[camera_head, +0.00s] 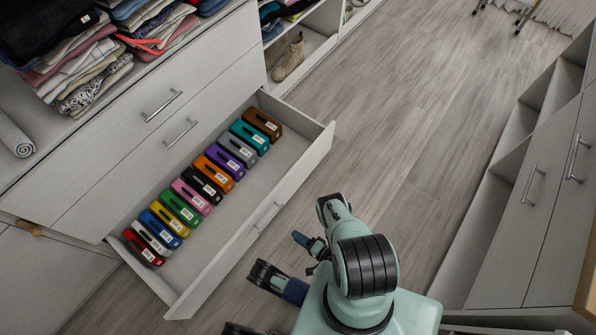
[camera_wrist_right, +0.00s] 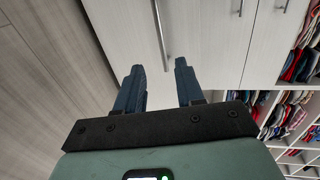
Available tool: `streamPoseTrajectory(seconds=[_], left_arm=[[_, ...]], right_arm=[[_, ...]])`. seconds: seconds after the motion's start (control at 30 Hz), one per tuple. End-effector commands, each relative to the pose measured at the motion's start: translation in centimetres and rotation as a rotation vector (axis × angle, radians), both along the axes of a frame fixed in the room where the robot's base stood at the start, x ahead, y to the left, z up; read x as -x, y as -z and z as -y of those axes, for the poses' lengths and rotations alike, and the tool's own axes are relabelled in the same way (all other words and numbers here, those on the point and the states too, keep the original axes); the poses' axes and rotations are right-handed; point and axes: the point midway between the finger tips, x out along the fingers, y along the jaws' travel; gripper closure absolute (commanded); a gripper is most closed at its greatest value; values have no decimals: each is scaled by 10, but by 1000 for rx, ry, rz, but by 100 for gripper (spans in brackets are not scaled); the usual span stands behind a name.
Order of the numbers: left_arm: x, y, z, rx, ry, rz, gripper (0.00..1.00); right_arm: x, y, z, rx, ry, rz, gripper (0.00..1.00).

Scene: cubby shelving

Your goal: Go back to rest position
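My right arm folds in front of my body at the bottom of the head view. Its gripper (camera_head: 308,243) shows small there, with dark blue fingers, right of the open drawer's front and apart from it. In the right wrist view the right gripper (camera_wrist_right: 160,80) has its two blue fingers apart, with nothing between them. A white cabinet front with a long handle (camera_wrist_right: 161,40) lies beyond the fingers. I cannot make out my left gripper in the head view.
A pulled-out drawer (camera_head: 299,155) holds a row of several coloured boxes with labels. Folded clothes (camera_head: 75,60) and a rolled cloth (camera_head: 14,135) lie on the surface above. Boots (camera_head: 289,58) stand in a cubby. Cabinets (camera_head: 531,220) line the right. Wooden floor (camera_head: 410,110) between is clear.

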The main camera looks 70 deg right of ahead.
Motion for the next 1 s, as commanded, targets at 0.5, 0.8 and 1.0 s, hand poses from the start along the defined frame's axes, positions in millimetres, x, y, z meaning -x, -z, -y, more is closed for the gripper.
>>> streamPoseTrajectory(seconds=[0.5, 0.8, 1.0], left_arm=[[0, 0, 0, 0, 0, 1, 57], [0, 0, 0, 0, 0, 1, 57], [0, 0, 0, 0, 0, 1, 57]], right_arm=[[-28, 0, 11, 81, -38, -101, 63], [-124, -40, -1, 409, -364, -608, 63], [-135, -94, -49, 530, -670, -826, 63]])
